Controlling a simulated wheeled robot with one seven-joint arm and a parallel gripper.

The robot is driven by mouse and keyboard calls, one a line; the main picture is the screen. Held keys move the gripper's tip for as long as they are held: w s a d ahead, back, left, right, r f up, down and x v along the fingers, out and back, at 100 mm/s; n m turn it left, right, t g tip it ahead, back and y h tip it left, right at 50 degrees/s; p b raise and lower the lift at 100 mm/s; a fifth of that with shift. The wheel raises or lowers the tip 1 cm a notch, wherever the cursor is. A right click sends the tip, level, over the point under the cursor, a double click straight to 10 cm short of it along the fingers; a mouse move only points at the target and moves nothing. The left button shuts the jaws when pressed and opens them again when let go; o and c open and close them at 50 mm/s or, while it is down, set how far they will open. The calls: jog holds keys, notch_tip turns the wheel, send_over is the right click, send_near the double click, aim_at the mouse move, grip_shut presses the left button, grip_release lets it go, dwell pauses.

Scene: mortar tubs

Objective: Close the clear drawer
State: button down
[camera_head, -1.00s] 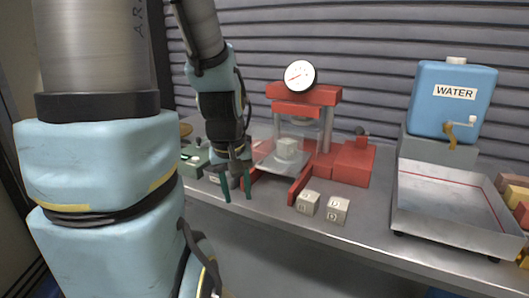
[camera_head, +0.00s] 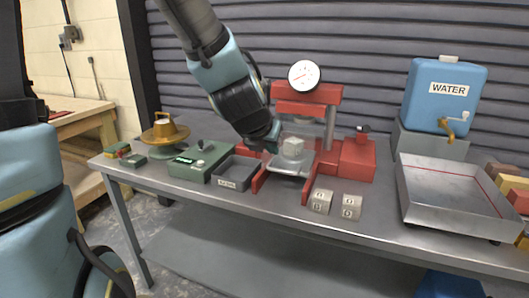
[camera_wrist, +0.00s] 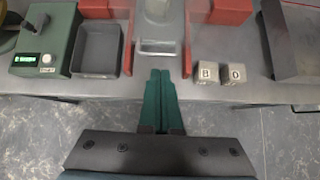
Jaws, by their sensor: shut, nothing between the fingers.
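The clear drawer (camera_head: 291,168) sits between the two red side rails of the red press (camera_head: 355,158), with its front part out ahead of the press body. A pale cube (camera_head: 292,147) shows in or on it. In the wrist view the drawer's front handle (camera_wrist: 158,47) faces me.
Two lettered cubes (camera_head: 335,205) stand right of the rails. A grey bin (camera_head: 235,172) and green device (camera_head: 201,160) stand left. A metal tray (camera_head: 458,195) and blue water tank (camera_head: 443,95) are at right.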

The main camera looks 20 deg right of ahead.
jog(key=p, duration=0.2)
send_near(287, 157)
notch_tip(287, 157, down, 4)
jog(key=shift+w+d+p, duration=0.75)
jog(key=shift+w+d, duration=0.25)
jog(key=shift+d, duration=0.05)
jog(key=shift+w+d+f, duration=0.15)
jog(key=shift+w+d, duration=0.25)
jog(key=shift+w, duration=0.1)
jog(key=shift+w, duration=0.1)
